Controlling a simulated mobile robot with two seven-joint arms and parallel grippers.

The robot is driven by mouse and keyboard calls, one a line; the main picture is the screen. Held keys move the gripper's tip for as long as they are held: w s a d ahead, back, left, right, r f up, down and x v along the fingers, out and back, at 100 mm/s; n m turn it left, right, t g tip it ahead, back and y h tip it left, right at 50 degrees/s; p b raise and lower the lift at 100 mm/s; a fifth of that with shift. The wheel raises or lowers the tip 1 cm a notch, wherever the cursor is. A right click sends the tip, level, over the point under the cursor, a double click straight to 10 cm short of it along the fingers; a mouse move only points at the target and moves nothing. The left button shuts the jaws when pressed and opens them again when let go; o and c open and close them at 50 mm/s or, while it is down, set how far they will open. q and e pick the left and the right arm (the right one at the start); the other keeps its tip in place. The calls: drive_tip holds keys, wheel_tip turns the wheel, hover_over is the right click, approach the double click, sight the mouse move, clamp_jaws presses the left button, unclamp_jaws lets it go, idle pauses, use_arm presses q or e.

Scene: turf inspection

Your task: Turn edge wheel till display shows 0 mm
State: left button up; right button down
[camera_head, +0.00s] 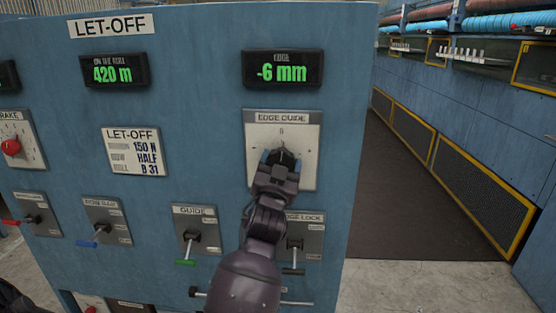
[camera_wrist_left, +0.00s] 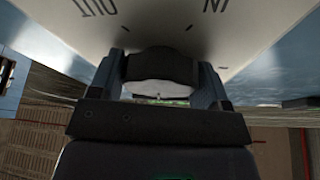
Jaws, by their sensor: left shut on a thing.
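The edge display (camera_head: 283,69) on the blue panel reads -6 mm in green. Below it is the white edge guide plate (camera_head: 304,135) with a scale around a dark wheel (camera_head: 284,157). My left gripper (camera_head: 279,160) is shut on the wheel and hides most of it in the head view. In the left wrist view the dark wheel (camera_wrist_left: 162,66) sits between the two fingers, with the plate (camera_wrist_left: 145,22) and its upside-down "OUT" and "IN" marks behind. My right gripper is not in view.
A guide lever with a green handle (camera_head: 186,262) is left of my left arm. The edge lock lever (camera_head: 294,258) is close on its right, partly hidden. Further left are a blue-handled lever (camera_head: 95,236) and a red knob (camera_head: 11,147). A dark walkway (camera_head: 400,200) opens right of the panel.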

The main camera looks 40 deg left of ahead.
use_arm(q)
drive_tip(key=shift+r+m+h+p, duration=0.4)
drive_tip(key=shift+m+p, duration=0.05)
drive_tip(key=shift+m, duration=0.15)
drive_tip(key=shift+s+m+h+p, duration=0.1)
drive_tip(key=shift+m+h+p, duration=0.3)
drive_tip(key=shift+m+p, duration=0.65)
drive_tip(key=shift+m+h+p, duration=0.6)
drive_tip(key=shift+m+p, duration=0.25)
drive_tip(key=shift+m, duration=0.2)
drive_tip(key=m+p, duration=0.1)
drive_tip(key=m+h+p, duration=0.1)
drive_tip(key=shift+a+f+m+p, duration=0.1)
drive_tip(key=shift+f+m+p, duration=0.1)
drive_tip(key=shift+m+p, duration=0.15)
drive_tip(key=shift+f+m+h, duration=0.1)
drive_tip(key=shift+m+h, duration=0.2)
drive_tip(key=shift+m, duration=0.15)
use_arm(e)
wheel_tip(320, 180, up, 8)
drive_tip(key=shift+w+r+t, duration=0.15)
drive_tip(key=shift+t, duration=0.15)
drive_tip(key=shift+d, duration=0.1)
